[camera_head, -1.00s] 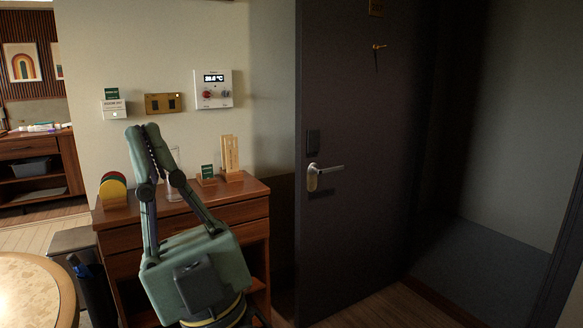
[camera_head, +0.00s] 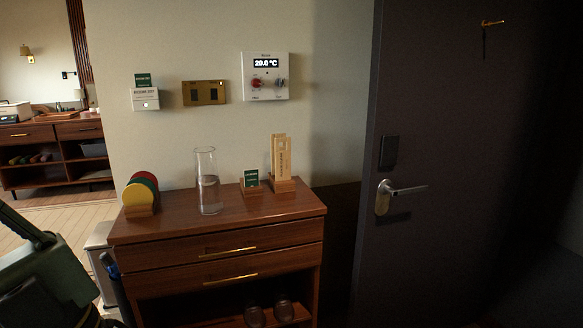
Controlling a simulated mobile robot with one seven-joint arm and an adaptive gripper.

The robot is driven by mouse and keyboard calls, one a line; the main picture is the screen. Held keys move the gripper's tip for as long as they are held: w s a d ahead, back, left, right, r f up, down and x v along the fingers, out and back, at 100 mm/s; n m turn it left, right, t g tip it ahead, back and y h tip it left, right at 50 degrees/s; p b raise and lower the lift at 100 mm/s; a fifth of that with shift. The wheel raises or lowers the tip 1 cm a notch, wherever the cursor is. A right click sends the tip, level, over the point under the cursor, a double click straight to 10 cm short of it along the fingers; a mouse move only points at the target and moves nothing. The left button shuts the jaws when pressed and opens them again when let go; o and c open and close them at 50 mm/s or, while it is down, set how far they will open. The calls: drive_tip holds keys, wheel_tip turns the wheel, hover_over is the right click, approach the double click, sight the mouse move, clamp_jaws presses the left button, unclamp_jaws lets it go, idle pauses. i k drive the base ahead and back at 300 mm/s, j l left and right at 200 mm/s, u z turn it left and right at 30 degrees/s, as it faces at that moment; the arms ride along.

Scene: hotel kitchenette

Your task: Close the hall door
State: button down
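The hall door (camera_head: 440,150) is a dark panel at the right of the head view. It stands open, with its near edge beside the wall and the chest of drawers. A silver lever handle (camera_head: 405,189) with a dark lock plate above it sits near that edge.
A wooden chest (camera_head: 220,235) carries coasters (camera_head: 141,194), a glass carafe (camera_head: 207,182), a small green sign (camera_head: 251,181) and a wooden stand (camera_head: 281,163). A thermostat (camera_head: 265,76) and a brass switch plate (camera_head: 203,92) are on the wall. Shelving (camera_head: 52,132) stands far left.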

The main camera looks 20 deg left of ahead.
sight(457, 86)
drive_tip(key=i+j+u, duration=0.1)
drive_tip(key=i, duration=0.35)
drive_tip(key=i+j+u, duration=0.1)
drive_tip(key=i, duration=0.3)
drive_tip(key=z, duration=0.8)
